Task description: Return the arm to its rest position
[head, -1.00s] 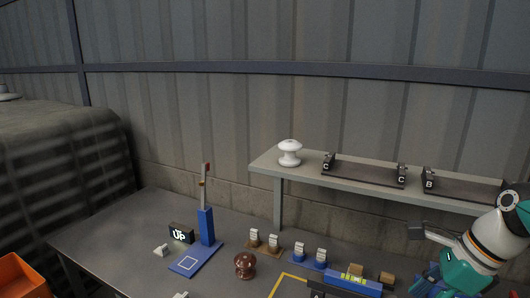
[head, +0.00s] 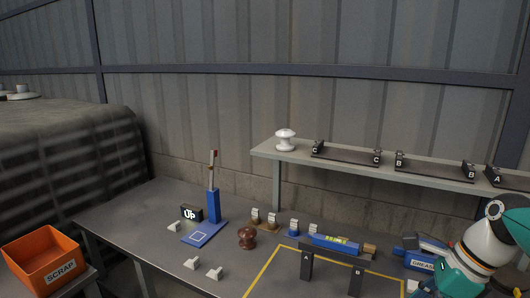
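My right arm (head: 480,255) comes in at the right edge, with a white and teal wrist over the right end of the table. Its gripper is not clearly visible; the wrist runs down to the bottom edge of the head view. No object shows in its grasp. My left arm and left gripper are not in the head view.
The table (head: 130,220) holds a blue stand (head: 212,205), a brown insulator (head: 247,238), white pieces (head: 192,263), a blue level (head: 335,243) on black supports and a blue GREASE container (head: 422,263). A shelf (head: 285,155) with a white insulator (head: 285,140) runs behind. An orange SCRAP bin (head: 45,260) stands left.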

